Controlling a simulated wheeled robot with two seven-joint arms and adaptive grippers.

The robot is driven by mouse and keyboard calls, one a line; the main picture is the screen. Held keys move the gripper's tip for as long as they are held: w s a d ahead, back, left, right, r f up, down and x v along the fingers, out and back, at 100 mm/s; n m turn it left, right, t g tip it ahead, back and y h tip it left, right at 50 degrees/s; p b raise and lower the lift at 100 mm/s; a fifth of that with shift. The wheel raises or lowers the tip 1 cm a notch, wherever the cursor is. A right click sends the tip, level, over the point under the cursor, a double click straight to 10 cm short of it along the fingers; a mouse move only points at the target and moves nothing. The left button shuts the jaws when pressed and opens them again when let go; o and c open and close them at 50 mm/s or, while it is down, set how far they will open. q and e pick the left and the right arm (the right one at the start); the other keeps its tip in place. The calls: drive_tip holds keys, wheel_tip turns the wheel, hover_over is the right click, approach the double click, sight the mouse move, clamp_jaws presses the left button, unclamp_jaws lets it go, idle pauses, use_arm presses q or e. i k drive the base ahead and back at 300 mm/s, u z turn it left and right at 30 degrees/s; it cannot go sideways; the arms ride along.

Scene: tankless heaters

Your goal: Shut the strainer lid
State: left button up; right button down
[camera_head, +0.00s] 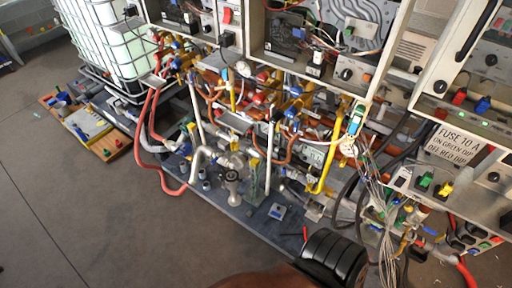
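A pale grey pipe fitting (231,173) stands low in front of the pipework, left of the middle of the head view. It looks like the strainer, but it is too small to be sure. I cannot make out its lid or tell whether that lid is open. Neither of my grippers can be made out in this view.
Dense red, copper and yellow pipes (326,170) fill the space under the open heater boxes (320,55). A red hose (147,150) loops out at left. A white caged tank (112,40) stands at back left. The floor (90,215) is clear at left.

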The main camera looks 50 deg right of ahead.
sight(241, 158)
drive_tip(key=z, duration=0.7)
drive_tip(key=i, duration=0.45)
